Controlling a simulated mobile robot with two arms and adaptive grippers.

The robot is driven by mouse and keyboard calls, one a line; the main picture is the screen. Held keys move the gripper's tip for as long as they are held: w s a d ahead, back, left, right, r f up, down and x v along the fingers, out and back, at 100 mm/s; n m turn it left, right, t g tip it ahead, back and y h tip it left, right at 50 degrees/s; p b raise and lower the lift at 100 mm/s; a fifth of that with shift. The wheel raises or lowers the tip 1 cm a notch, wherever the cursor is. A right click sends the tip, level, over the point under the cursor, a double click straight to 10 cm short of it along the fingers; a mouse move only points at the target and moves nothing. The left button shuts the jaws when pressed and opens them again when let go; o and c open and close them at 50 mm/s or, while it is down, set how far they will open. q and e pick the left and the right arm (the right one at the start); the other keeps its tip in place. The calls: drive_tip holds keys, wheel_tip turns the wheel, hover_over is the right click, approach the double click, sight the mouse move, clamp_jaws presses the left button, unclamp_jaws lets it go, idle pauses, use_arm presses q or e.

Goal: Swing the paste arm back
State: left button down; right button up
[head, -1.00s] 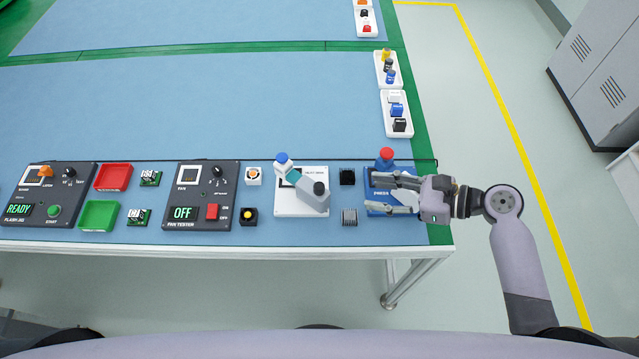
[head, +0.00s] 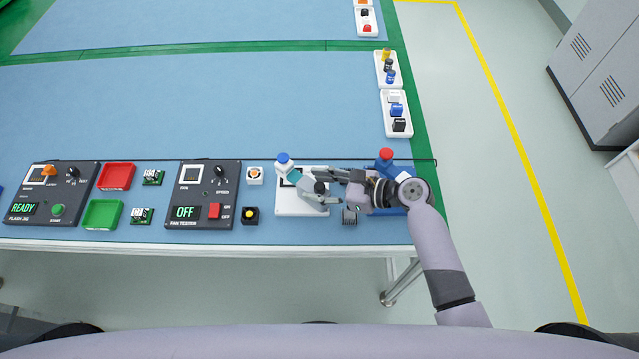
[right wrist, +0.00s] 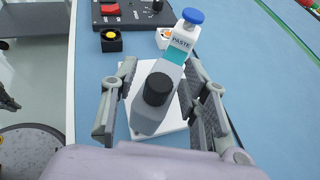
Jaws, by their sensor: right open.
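The paste arm shows in the head view (head: 292,176) and in the right wrist view (right wrist: 173,62). It has a grey body with a black knob (right wrist: 158,88) and a white and teal tube marked PASTE with a blue cap (right wrist: 193,16). It stands on a white base plate (head: 288,207) and points to the back left in the head view. My right gripper (head: 312,186) is open over the plate. In the right wrist view its fingers (right wrist: 162,72) lie on either side of the grey body, and I cannot tell whether they touch it.
The fan tester (head: 207,170) and two small boxed parts stand left of the plate.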

drive_tip(key=shift+c, duration=0.2)
clamp_jaws()
idle(0.3)
idle(0.3)
